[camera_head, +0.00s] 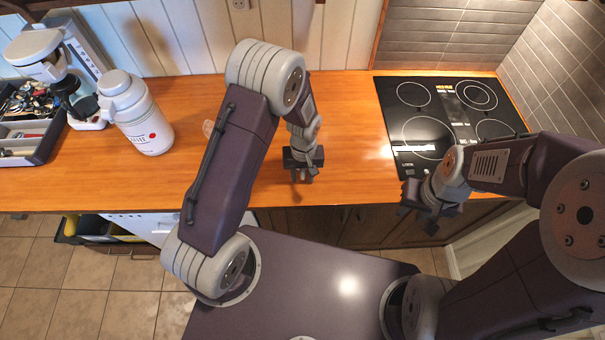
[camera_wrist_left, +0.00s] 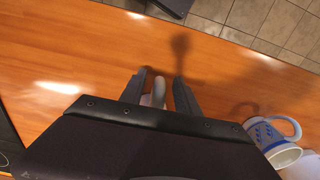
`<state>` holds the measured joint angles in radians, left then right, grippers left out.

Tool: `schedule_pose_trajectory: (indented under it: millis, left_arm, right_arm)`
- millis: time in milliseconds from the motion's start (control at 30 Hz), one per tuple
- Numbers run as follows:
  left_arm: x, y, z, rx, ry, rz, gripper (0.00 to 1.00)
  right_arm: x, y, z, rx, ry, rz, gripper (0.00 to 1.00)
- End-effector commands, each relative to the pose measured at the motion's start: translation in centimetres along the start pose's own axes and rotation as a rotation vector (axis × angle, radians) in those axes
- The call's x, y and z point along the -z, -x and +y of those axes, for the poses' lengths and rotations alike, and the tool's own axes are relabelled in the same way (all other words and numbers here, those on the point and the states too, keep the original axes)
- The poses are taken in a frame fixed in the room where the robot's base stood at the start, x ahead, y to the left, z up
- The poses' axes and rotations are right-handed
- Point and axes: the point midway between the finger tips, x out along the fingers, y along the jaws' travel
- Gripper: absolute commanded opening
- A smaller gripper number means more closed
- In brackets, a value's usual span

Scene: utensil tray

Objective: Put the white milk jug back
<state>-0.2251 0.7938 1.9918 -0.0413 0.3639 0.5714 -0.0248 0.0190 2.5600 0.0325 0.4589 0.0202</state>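My left gripper (camera_head: 303,175) points down close over the wooden counter, left of the cooktop. In the left wrist view its fingers (camera_wrist_left: 160,95) stand apart. A narrow pale piece (camera_wrist_left: 153,93) shows between them, nearer the left finger. The gripper body hides the rest, so I cannot tell whether it is part of the white milk jug. A large white lidded flask-like vessel (camera_head: 138,120) with a red dot stands upright at the left of the counter, away from both grippers. My right gripper (camera_head: 420,220) is open and empty in front of the cooktop.
A blue-and-white mug (camera_wrist_left: 275,143) is beside my left gripper in the wrist view. A black cooktop (camera_head: 440,118) lies at right. A coffee machine (camera_head: 45,55) and utensil tray (camera_head: 48,148) stand at far left. An open drawer (camera_head: 100,230) juts out below the counter.

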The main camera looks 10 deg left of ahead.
Motion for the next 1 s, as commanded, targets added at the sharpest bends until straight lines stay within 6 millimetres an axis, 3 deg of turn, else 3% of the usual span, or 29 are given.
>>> schedule_pose_trajectory:
  millis: [367,800,1000]
  left_arm:
    - [0.1,0.8,0.1,-0.002,0.0,0.003,0.38]
    - [0.1,10.1,0.1,-0.003,-0.001,0.005,0.38]
    - [0.0,12.0,0.0,-0.001,0.0,0.001,0.38]
  right_arm:
    - [0.0,-0.1,0.0,0.0,0.0,0.0,0.33]
    - [-0.1,-1.4,0.0,0.0,0.0,0.0,0.33]
    - [-0.1,-1.4,0.0,0.0,0.0,0.0,0.33]
